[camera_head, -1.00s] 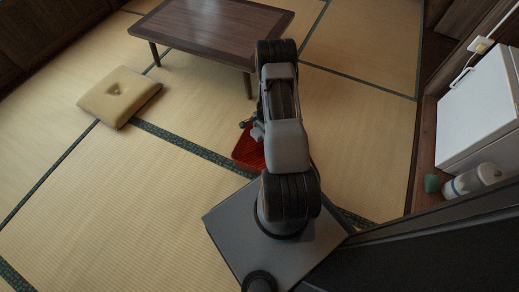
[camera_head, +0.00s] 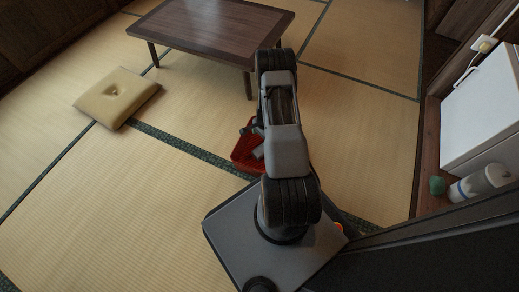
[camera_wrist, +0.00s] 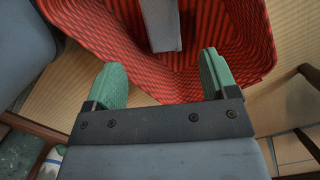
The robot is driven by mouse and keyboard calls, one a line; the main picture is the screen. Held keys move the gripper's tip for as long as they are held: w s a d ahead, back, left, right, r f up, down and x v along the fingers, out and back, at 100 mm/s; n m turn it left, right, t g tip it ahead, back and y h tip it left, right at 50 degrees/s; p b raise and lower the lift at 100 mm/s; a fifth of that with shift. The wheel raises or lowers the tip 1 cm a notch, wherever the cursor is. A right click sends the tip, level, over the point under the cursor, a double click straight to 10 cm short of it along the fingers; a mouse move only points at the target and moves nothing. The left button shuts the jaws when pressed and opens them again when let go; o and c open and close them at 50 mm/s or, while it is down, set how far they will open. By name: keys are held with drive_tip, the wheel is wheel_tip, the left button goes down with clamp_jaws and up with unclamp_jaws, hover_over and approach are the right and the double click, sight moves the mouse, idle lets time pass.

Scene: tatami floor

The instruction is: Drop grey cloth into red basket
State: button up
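The red basket (camera_head: 242,158) stands on the tatami just beyond my base, partly hidden by my arm. In the wrist view, its red ribbed inside (camera_wrist: 225,40) fills the upper part of the picture. A grey strip-like piece, which looks like the grey cloth (camera_wrist: 163,25), shows against the basket's inside, past my fingertips. It also shows as a small grey patch in the head view (camera_head: 258,153). I cannot tell whether it rests on the basket's bottom. My gripper (camera_wrist: 162,63) is over the basket, its green fingers wide apart with nothing between them.
A low dark wooden table (camera_head: 205,30) stands behind the basket. A beige cushion (camera_head: 117,97) lies at the left. A white cabinet (camera_head: 485,110), a bottle (camera_head: 482,184) and a green object (camera_head: 437,186) are at the right.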

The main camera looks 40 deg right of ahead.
drive_tip(key=shift+o, duration=1.1)
wheel_tip(320, 180, up, 14)
drive_tip(key=d+p, duration=0.1)
drive_tip(key=p, duration=0.4)
drive_tip(key=shift+d+p, duration=0.35)
drive_tip(key=shift+p, duration=0.05)
drive_tip(key=shift+f, duration=0.15)
